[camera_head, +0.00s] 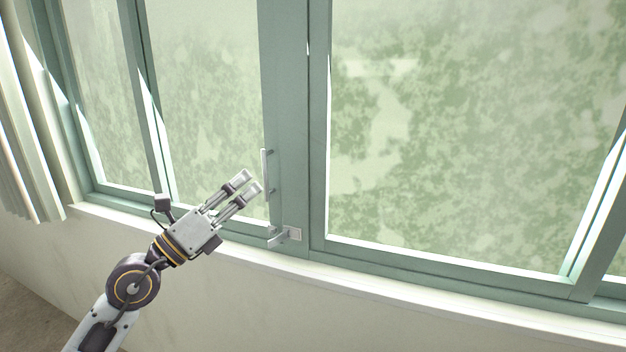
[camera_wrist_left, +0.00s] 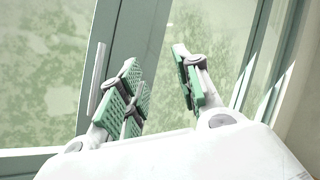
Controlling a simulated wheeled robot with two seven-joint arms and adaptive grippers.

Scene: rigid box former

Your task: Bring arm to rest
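My left gripper (camera_head: 243,184) is in front of the green-framed window, with its arm coming in from the lower left. In the left wrist view its green-padded fingers (camera_wrist_left: 160,82) are apart, with nothing between them. A pale vertical handle (camera_head: 266,175) on the window frame is just right of the fingertips in the head view. The handle also shows left of the fingers in the left wrist view (camera_wrist_left: 95,78). I cannot tell whether they touch. My right gripper is not in view.
A small metal latch (camera_head: 287,236) sits low on the window frame (camera_head: 290,120). A pale sill (camera_head: 420,296) runs below the window. A light curtain (camera_head: 28,130) hangs at the far left. The area in front of the right pane is clear.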

